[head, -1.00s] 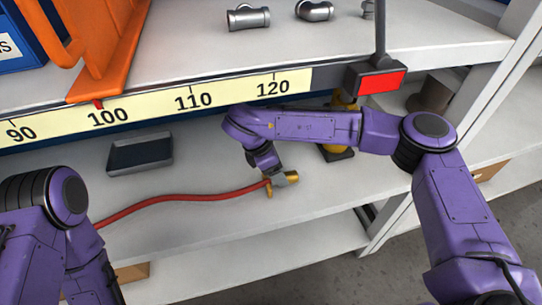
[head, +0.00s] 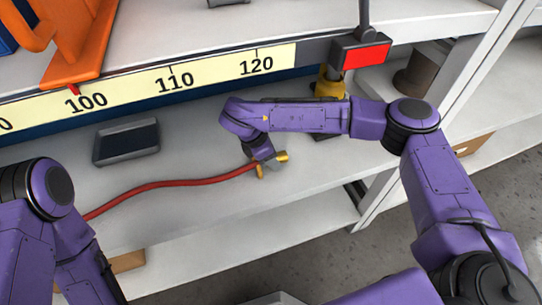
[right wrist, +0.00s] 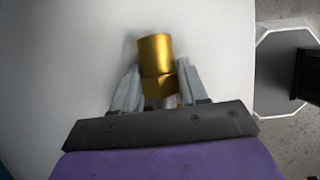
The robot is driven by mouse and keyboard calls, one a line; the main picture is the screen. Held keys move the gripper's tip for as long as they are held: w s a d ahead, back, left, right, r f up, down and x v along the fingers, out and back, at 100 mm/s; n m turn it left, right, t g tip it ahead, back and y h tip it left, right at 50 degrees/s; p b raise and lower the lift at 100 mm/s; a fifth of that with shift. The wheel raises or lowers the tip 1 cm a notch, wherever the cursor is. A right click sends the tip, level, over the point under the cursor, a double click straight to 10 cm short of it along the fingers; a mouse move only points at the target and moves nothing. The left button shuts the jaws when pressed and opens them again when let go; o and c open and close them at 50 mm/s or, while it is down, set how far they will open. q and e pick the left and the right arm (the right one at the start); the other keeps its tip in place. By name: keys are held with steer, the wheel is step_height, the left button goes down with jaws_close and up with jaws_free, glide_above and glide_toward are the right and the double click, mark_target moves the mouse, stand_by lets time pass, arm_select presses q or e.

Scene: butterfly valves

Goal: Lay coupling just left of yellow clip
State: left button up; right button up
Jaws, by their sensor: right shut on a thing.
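The brass coupling (head: 260,172) is on the right end of the red hose (head: 170,184), at the lower shelf. My right gripper (head: 270,162) points down and is shut on it. In the right wrist view the coupling (right wrist: 156,60) stands out between the two grey fingers of the gripper (right wrist: 158,88). Whether it touches the shelf is unclear. A yellow thing (head: 329,86), likely the yellow clip, stands to the right and farther back, partly hidden by my right forearm. My left arm shows at the left, but its gripper is out of view.
A dark flat tray (head: 126,142) lies at the left on the lower shelf (head: 205,150). Above runs a yellow scale (head: 170,80), with an orange bracket (head: 85,45) and a red-faced block (head: 366,56). A dark spool-like object (head: 424,70) is at the right.

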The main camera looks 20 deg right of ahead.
steer(key=shift+r+p, duration=2.05)
steer(key=shift+r, duration=1.1)
steer(key=shift+a, duration=0.1)
steer(key=shift+a+f, duration=0.1)
steer(key=shift+a, duration=0.25)
steer(key=shift+s+a+b, duration=0.15)
steer(key=shift+a+b, duration=0.6)
steer(key=shift+a, duration=2.45)
steer(key=shift+s+a+b, duration=0.1)
steer(key=shift+a+b, duration=0.35)
steer(key=shift+a, duration=3.45)
steer(key=shift+f+b, duration=2.25)
steer(key=shift+f, duration=0.65)
